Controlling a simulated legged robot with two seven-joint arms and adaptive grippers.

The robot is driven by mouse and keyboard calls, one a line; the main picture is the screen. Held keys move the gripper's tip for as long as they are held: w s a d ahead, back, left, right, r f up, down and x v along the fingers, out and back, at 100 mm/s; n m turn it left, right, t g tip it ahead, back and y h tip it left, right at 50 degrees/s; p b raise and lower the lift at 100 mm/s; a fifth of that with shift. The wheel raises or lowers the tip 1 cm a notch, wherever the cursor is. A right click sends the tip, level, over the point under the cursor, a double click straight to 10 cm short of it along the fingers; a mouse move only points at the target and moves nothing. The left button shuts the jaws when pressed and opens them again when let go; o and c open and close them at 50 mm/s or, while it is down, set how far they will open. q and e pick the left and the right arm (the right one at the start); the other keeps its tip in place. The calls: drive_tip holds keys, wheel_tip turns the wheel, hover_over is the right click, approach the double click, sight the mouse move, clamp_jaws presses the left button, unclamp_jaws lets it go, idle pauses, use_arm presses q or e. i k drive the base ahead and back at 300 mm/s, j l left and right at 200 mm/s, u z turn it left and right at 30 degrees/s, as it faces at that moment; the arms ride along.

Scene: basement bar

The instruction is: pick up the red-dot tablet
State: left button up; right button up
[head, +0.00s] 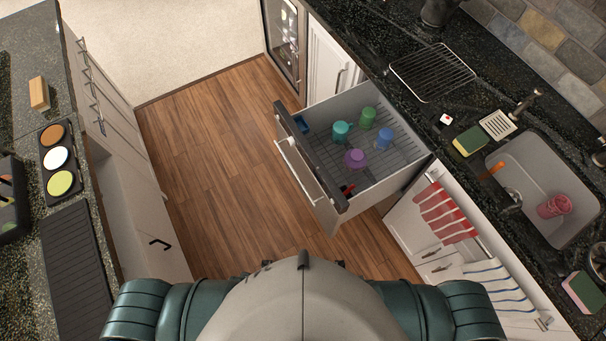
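The red-dot tablet (445,119) is a small white piece with a red dot. It lies on the dark speckled counter at the right, just above and left of a yellow-green sponge (469,140). Neither of my grippers is in the head view; only my body and shoulders show at the bottom, well away from the tablet.
A pulled-out dishwasher drawer (337,197) holds several cups and juts over the wooden floor. A sink (574,221) with a pink cup (554,206) is at the right. A wire rack (431,73) lies on the counter. Floor between the counters is clear.

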sight(446, 119)
drive_tip(key=k+z, duration=0.1)
drive_tip(key=z, duration=1.45)
